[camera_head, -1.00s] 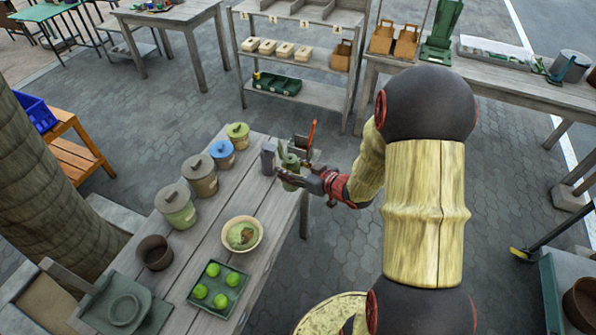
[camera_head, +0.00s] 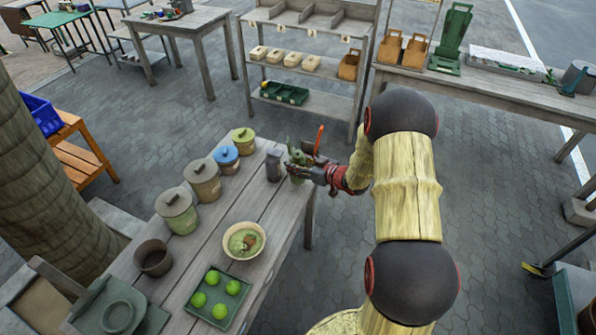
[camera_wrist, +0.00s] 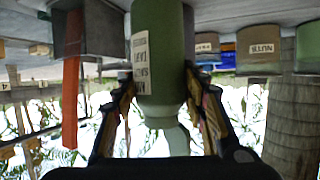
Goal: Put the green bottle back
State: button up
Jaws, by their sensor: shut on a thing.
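The green bottle (camera_head: 295,157) is at the far right end of the grey wooden table, beside a small dark grey container (camera_head: 273,165). My gripper (camera_head: 299,173) is shut on the bottle from the right. In the wrist view, which appears upside down, the bottle (camera_wrist: 158,50) has a white label and sits between the two fingers (camera_wrist: 160,82). Its base meets or nearly meets the table surface; I cannot tell whether it touches.
A holder with an orange-red tool (camera_head: 319,138) stands close right of the bottle. Several lidded jars (camera_head: 202,180) line the table's left side. A bowl (camera_head: 244,241) and a green tray of limes (camera_head: 216,295) sit nearer. A shelf (camera_head: 305,85) stands behind.

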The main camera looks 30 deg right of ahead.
jog(key=shift+w+d+f+b, duration=0.15)
jog(key=shift+f+b, duration=0.25)
jog(key=shift+f, duration=0.5)
jog(key=shift+w+f+b, duration=0.15)
jog(key=shift+f+b, duration=0.25)
jog(key=shift+f, duration=0.5)
jog(key=shift+f, duration=0.1)
jog(key=o, duration=1.3)
jog(key=shift+s+f, duration=0.1)
jog(key=shift+c, duration=0.2)
